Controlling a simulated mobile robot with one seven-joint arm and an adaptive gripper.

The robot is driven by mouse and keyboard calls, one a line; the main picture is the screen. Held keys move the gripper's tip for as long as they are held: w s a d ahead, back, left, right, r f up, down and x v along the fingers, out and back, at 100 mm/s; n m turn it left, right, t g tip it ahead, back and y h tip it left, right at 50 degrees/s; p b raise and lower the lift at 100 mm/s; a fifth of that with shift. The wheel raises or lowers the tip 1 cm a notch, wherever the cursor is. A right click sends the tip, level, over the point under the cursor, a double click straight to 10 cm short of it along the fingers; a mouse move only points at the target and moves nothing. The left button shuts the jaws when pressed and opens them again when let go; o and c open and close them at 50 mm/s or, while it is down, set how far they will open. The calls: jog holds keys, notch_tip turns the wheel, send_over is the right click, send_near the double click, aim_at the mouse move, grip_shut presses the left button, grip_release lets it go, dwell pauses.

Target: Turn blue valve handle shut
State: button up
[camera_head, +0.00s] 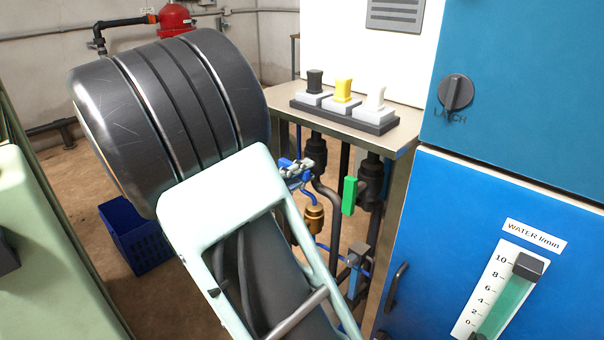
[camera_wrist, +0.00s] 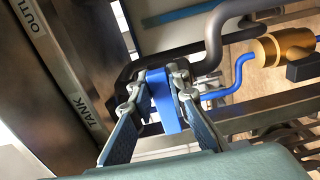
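The blue valve handle (camera_wrist: 164,101) is a flat blue bar in the middle of the wrist view, on dark pipework. My gripper (camera_wrist: 158,88) reaches toward it, with one finger on each side of the bar. The fingers are apart, and narrow gaps seem to show beside the bar; contact at the tips is unclear. In the head view my gripper (camera_head: 296,171) is small, beside the valve pipes under the metal shelf, and the handle there is mostly hidden by the fingers and my arm.
A green handle (camera_head: 349,195) hangs just right of my gripper. A brass fitting (camera_head: 314,218) and blue hose sit below. The metal shelf (camera_head: 402,139) lies above, the blue cabinet (camera_head: 420,250) to the right. A blue crate (camera_head: 137,240) stands on the floor at left.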

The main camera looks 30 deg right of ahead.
jog(key=o, duration=0.4)
jog(key=v, duration=1.2)
